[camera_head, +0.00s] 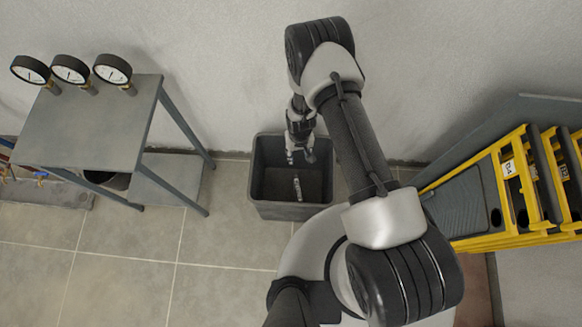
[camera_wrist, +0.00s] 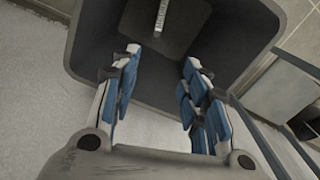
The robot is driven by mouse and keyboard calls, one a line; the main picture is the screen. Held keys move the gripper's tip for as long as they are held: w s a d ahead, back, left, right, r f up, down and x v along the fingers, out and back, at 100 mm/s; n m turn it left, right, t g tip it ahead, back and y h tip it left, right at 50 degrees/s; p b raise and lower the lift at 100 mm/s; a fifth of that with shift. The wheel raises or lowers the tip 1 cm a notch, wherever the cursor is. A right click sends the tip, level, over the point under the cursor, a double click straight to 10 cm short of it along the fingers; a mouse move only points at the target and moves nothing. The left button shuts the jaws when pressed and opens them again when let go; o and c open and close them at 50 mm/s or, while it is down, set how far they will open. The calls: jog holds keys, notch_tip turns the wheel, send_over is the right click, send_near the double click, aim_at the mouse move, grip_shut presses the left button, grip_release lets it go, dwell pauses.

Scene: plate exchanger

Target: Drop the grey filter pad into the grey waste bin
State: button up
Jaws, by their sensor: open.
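The grey waste bin (camera_head: 285,211) stands on the tiled floor against the wall, and its open top also shows in the wrist view (camera_wrist: 222,32). A narrow light grey piece (camera_head: 297,188), seemingly the filter pad, lies inside on the bin's floor. It shows at the top of the wrist view (camera_wrist: 161,16), apart from the fingers. My gripper (camera_head: 300,157) is over the back part of the bin, pointing down. In the wrist view my gripper (camera_wrist: 158,60) has its blue-padded fingers spread, with nothing between them.
A grey metal table (camera_head: 95,125) with three dial gauges (camera_head: 70,70) stands left of the bin. A yellow-framed rack of plates (camera_head: 490,195) stands at the right. The tiled floor (camera_head: 225,235) between table and bin is clear.

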notch_tip(320, 180, up, 12)
dwell(0.6)
